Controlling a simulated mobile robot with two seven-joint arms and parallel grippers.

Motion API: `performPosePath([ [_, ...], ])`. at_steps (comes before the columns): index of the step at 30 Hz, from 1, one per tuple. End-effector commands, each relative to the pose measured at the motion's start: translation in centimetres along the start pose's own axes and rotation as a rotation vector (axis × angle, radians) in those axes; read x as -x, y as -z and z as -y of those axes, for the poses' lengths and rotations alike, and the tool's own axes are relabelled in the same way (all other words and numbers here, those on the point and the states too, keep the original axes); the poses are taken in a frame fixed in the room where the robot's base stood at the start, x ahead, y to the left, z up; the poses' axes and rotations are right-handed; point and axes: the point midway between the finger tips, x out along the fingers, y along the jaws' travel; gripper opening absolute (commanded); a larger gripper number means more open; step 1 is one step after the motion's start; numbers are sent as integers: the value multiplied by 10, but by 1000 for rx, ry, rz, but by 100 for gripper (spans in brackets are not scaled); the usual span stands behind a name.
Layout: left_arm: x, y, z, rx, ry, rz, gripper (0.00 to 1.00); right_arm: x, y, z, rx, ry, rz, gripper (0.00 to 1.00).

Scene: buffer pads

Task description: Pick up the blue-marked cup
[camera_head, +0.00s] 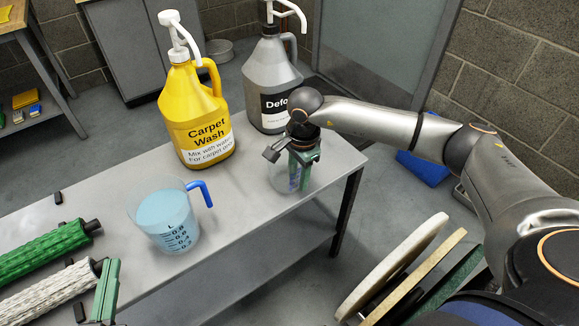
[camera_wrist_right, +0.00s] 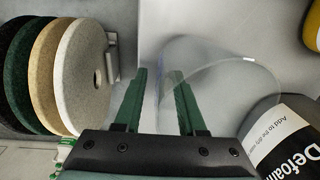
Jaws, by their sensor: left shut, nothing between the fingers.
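A clear, empty-looking cup (camera_head: 280,181) with faint blue marks stands at the right end of the grey table. In the right wrist view its round rim and see-through wall (camera_wrist_right: 235,72) show. My right gripper (camera_head: 301,170) is down at this cup. In the right wrist view its green fingers (camera_wrist_right: 159,82) are apart, one seemingly inside the cup and one outside; contact with the wall cannot be told. A clear measuring cup (camera_head: 165,222) with a blue handle and pale blue liquid stands further left. My left gripper (camera_head: 106,291) is shut and empty at the lower left.
A yellow Carpet Wash jug (camera_head: 196,115) and a grey Defoamer jug (camera_head: 272,80) stand behind the cups. Green (camera_head: 42,248) and white (camera_head: 45,292) rollers lie at left. Round pads (camera_head: 392,268) stand beyond the table's right edge. The table's middle front is clear.

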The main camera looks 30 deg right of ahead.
Motion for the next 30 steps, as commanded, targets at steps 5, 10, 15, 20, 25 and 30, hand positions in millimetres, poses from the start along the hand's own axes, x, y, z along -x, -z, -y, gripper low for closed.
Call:
performPosePath([
  [5,0,9,1,-10,1,-35,0,-7,0,0,1,1,1,40],
  [10,0,9,1,-10,1,-34,0,-6,0,0,1,1,1,38],
  [15,0,8,1,-10,1,-33,0,-6,0,0,1,1,1,19],
  [20,-1,8,1,-10,1,-33,0,-6,0,0,0,1,1,1],
  [25,-1,8,1,-10,1,-32,0,-6,0,0,0,1,1,0],
  [30,-1,8,1,-10,1,-32,0,-6,0,0,0,1,0,0],
])
